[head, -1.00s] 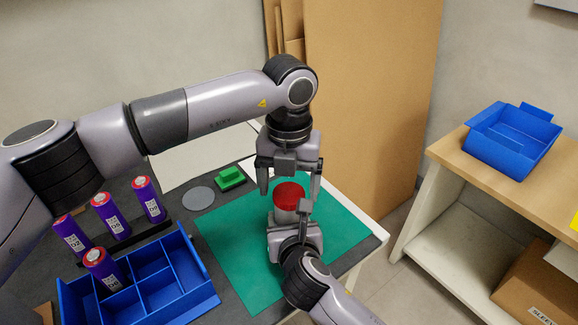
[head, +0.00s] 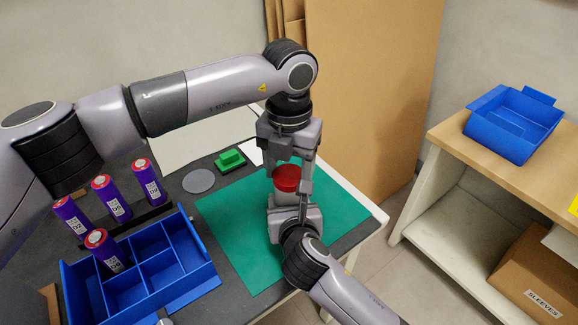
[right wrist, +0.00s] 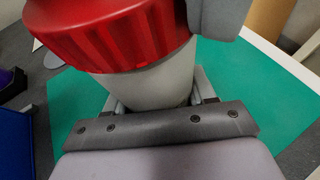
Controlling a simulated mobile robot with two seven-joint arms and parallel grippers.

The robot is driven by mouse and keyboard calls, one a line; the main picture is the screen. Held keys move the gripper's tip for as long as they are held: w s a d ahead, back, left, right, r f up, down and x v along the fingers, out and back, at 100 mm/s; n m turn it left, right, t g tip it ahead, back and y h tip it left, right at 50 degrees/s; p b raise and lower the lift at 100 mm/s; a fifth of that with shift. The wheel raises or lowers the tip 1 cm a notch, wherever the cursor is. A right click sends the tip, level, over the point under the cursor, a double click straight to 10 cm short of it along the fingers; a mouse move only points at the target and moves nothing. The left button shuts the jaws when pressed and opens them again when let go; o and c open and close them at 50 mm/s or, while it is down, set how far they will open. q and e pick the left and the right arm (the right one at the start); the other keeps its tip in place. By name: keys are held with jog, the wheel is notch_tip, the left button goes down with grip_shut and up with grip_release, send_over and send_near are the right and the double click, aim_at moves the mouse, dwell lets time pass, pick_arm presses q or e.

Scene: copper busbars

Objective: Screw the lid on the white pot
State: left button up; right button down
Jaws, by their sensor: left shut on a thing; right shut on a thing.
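The white pot (head: 286,197) stands upright over the green mat, with the red ribbed lid (head: 288,178) on its top. My left gripper (head: 289,176) comes down from above and is shut on the lid, one finger on each side. My right gripper (head: 292,204) reaches in from the front and is shut on the pot. In the right wrist view, the lid (right wrist: 115,35) covers the pot's mouth, and the pot's white wall (right wrist: 150,85) shows below it. One grey left finger shows beside the lid. The thread is hidden, so I cannot tell how tight the lid is.
The green mat (head: 240,245) is mostly clear. A blue divided bin (head: 190,285) and several purple cells (head: 150,182) are at the left. A grey disc (head: 199,181) and a green block (head: 230,161) lie behind. A blue box (head: 513,123) stands on the right shelf.

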pick_arm(q)
jog(key=shift+m, duration=0.4)
jog(key=o, duration=1.2)
jog(key=shift+c, duration=0.2)
jog(key=shift+r, duration=2.3)
jog(key=shift+c, duration=0.4)
